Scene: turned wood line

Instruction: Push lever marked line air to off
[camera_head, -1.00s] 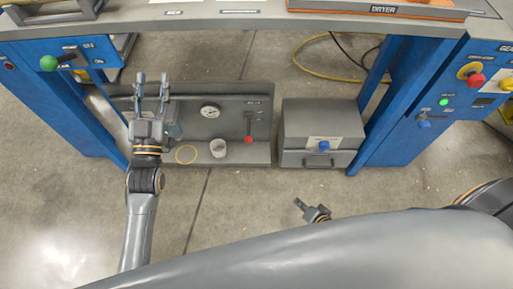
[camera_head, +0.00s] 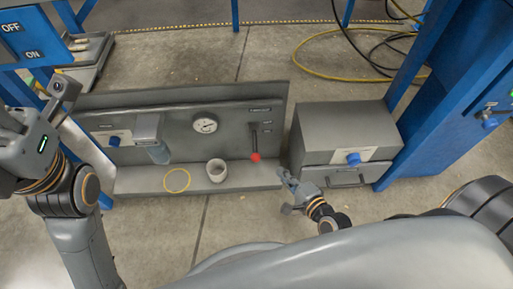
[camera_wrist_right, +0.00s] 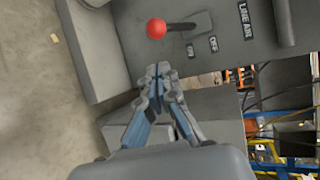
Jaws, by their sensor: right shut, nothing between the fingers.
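The line air lever (camera_head: 255,140) is a dark handle with a red ball knob (camera_head: 254,157) on the grey back panel (camera_head: 232,125). It hangs downward in the head view. In the right wrist view the red knob (camera_wrist_right: 156,28) lies on the ON side, with the LINE AIR label (camera_wrist_right: 243,20) and OFF mark (camera_wrist_right: 213,44) further right. My right gripper (camera_head: 284,174) is shut and empty, below and right of the knob, apart from it. Its closed fingertips (camera_wrist_right: 158,70) show below the knob in the wrist view. My left gripper (camera_head: 62,90) is at the left, its jaws unclear.
A grey box with a blue knob (camera_head: 353,159) stands right of the panel. A gauge (camera_head: 204,124) is left of the lever. Blue frame posts (camera_head: 425,115) stand at the right.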

